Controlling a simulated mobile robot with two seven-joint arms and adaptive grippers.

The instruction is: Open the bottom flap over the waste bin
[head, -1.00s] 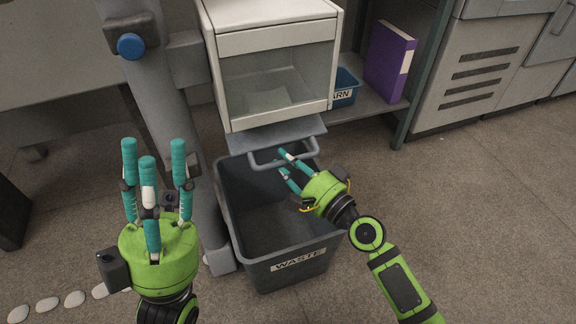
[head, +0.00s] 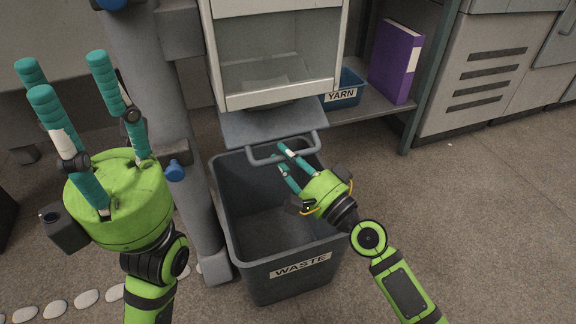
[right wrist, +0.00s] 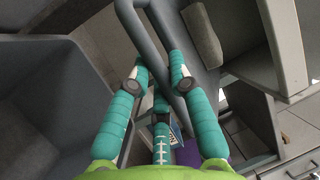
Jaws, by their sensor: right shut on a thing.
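The bottom flap (head: 262,125) is a grey plate under the pale box with a clear front. It slopes down toward me over the waste bin and carries a grey bar handle (head: 264,161) on its front edge. My right gripper (head: 280,158) is shut on the handle; in the right wrist view its teal fingers close around the bar (right wrist: 143,35). The dark grey waste bin (head: 285,288) stands below the flap, and the inside that I see looks empty. My left gripper (head: 66,78) is raised at the left, fingers spread, empty and away from the flap.
A grey post (head: 185,115) with a blue knob (head: 175,171) stands left of the bin. A blue yarn bin (head: 347,91) and a purple binder (head: 396,62) sit on a shelf to the right. Floor (head: 480,230) is clear at the right.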

